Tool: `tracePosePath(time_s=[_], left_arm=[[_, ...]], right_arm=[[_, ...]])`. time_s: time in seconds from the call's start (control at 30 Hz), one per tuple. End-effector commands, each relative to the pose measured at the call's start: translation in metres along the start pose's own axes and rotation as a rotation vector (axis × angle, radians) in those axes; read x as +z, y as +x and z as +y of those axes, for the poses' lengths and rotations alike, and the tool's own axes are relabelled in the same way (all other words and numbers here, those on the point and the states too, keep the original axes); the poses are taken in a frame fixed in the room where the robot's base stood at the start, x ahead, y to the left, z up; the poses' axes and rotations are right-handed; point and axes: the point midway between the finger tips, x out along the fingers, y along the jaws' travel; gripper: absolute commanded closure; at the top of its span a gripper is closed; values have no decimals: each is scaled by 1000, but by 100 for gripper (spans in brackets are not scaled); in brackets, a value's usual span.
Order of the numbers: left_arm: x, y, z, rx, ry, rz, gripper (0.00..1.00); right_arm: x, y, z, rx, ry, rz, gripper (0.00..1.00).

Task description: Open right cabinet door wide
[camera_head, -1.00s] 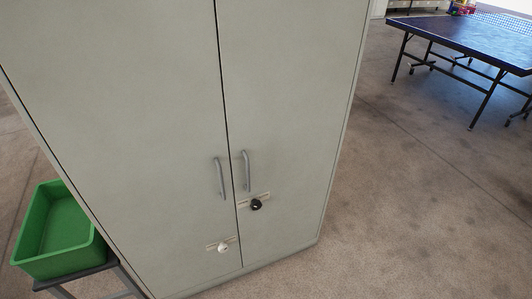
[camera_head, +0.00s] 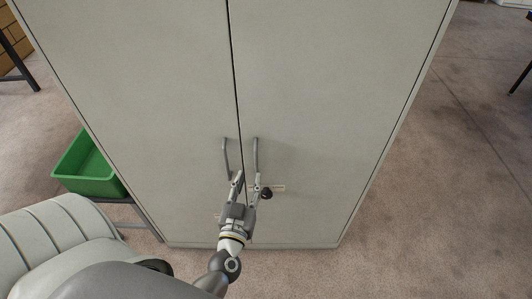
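A tall grey-green cabinet stands in front of me with both doors shut. The right door (camera_head: 335,90) has a grey bar handle (camera_head: 256,155) beside the centre seam and a black knob (camera_head: 266,193) below it. The left door (camera_head: 135,80) has a matching handle (camera_head: 226,158). My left gripper (camera_head: 247,180) is open, pointing up the picture at the lower ends of the handles. Its right finger is close to the right handle's lower end; I cannot tell whether it touches. The white knob on the left door is hidden behind the gripper. My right gripper is not in view.
A green bin (camera_head: 90,168) sits on a small dark stand (camera_head: 128,212) left of the cabinet. A brown brick-like block (camera_head: 8,58) is at the far left. The floor (camera_head: 440,200) right of the cabinet is clear.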

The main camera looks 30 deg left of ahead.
Motion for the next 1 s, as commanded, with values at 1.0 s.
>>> tracePosePath(time_s=[1.0], left_arm=[[1,102,2,5,-1,-2,68]], right_arm=[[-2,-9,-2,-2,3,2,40]])
